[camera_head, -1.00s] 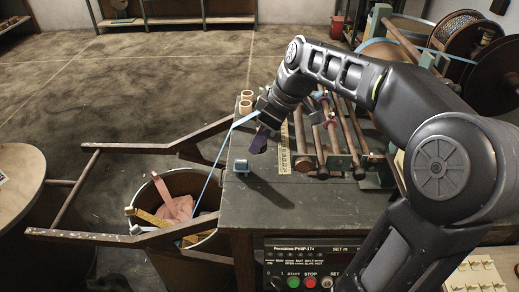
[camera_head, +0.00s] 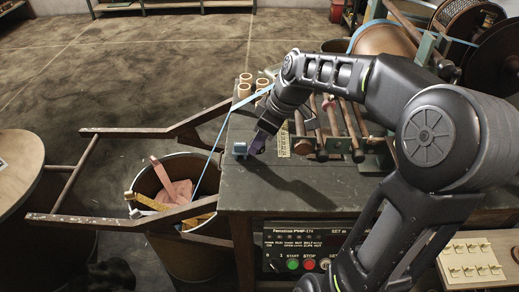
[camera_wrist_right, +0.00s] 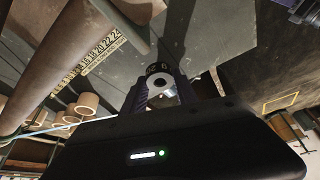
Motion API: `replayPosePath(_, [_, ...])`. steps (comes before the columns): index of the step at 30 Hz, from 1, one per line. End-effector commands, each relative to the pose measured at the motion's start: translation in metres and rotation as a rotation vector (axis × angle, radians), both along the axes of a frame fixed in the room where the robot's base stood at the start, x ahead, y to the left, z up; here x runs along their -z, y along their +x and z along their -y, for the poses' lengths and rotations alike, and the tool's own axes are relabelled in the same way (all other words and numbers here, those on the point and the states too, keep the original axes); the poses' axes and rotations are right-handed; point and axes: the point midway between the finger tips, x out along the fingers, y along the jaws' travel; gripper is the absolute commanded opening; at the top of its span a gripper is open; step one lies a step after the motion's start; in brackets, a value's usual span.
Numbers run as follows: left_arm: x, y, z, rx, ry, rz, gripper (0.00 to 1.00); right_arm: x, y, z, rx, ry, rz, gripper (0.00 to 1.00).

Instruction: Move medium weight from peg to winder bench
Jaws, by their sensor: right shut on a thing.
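My left gripper is out of view.
The bench front is clear.

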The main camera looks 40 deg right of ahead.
Motion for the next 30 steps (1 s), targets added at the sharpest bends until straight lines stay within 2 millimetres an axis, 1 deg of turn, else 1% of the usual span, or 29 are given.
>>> replayPosePath(2, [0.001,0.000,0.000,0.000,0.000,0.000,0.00,0.007,-0.001,0.000,0.000,0.002,-0.003,0.00])
replayPosePath(6, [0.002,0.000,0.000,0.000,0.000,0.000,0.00,0.028,-0.001,0.000,0.001,0.003,-0.004,0.00])
replayPosePath(9, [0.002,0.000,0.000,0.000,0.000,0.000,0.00,0.036,0.000,0.000,0.001,0.001,-0.001,0.00])
replayPosePath(17, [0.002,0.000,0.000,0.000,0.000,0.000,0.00,0.036,0.000,0.000,0.000,0.000,0.000,0.00])
replayPosePath(20, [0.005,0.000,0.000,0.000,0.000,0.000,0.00,0.040,0.000,0.000,0.000,0.000,0.000,0.00])
replayPosePath(21, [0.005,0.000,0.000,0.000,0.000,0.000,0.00,0.040,0.000,0.000,0.000,0.000,-0.001,0.36])
replayPosePath(28, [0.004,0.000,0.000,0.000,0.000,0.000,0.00,0.039,0.000,0.000,0.001,0.001,-0.002,0.55])
replayPosePath(29, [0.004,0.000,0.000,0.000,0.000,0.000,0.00,0.039,0.000,0.000,0.001,0.001,-0.002,0.57])
replayPosePath(30, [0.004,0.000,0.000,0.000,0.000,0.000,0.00,0.039,0.000,0.000,0.001,0.001,-0.002,0.57])
